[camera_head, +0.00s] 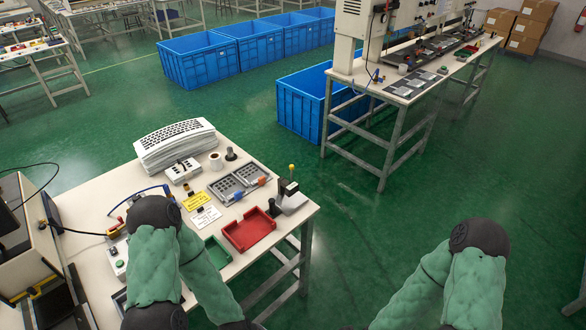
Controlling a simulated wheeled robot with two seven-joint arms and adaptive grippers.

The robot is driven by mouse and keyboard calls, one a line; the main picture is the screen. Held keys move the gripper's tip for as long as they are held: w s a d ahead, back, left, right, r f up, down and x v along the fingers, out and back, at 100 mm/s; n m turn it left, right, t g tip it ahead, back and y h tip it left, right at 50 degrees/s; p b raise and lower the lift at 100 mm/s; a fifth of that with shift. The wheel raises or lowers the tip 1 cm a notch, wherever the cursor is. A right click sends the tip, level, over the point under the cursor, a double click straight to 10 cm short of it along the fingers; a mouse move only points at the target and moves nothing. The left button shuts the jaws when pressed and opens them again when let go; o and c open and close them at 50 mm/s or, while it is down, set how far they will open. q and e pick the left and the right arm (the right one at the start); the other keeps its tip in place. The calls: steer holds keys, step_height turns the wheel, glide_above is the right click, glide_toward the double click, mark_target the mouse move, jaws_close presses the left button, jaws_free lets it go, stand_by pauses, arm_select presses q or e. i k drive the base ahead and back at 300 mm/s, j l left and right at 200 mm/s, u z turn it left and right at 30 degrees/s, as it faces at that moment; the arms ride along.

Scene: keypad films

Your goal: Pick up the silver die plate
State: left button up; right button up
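Two silver-grey plates with dark square openings lie side by side flat on the near workbench, a left plate (226,189) and a right plate (251,175). I cannot tell which of them is the silver die plate. Orange and blue pieces sit by their front edges. My two arms in green sleeves show at the bottom of the head view, the left one over the bench's front part and the right one over the floor. Both grippers are below the picture's edge and hidden from view.
The near workbench (98,186) also holds a red tray (249,230), a green tray (216,252), a stack of white keypad sheets (175,142), a small grey-black press (290,194) and a yellow card (196,201). Blue crates (199,60) stand behind. Green floor is open to the right.

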mark_target(251, 176)
steer(key=i+l+z, duration=0.95)
steer(key=i+z, duration=0.2)
steer(key=i, duration=0.15)
steer(key=i+u, duration=0.75)
steer(key=i+l+u, duration=0.2)
steer(key=i+u, duration=0.15)
